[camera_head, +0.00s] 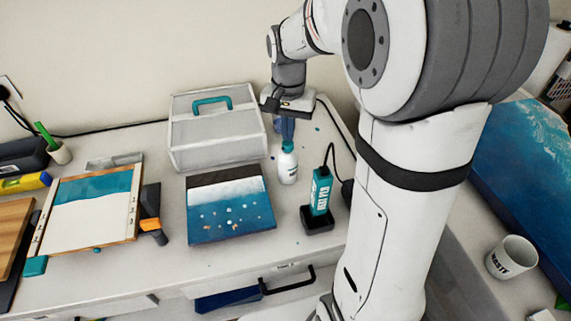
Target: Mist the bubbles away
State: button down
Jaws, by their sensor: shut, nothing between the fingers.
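A blue resin panel (231,225) with a white band and a dark far edge lies on the bench. Several small pale and orange spots, which look like bubbles, dot its surface. A white spray bottle (287,168) with a teal collar stands upright behind the panel's right corner. A blue part shows above its collar, partly hidden under my gripper. My gripper (286,112) is shut and empty, pointing down just above the bottle. I cannot tell whether it touches the bottle's top.
A grey case (213,135) with a teal handle stands at the back. A corded teal tool (320,192) sits in a black holder right of the panel. A framed board (83,222) and an orange-black tool (151,222) lie left. A mug marked WASTE (511,258) stands right.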

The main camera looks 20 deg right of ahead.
jog(key=shift+f+b, duration=0.55)
jog(key=shift+f, duration=0.3)
jog(key=shift+r, duration=0.1)
jog(key=shift+r+p, duration=0.8)
jog(key=shift+r, duration=0.15)
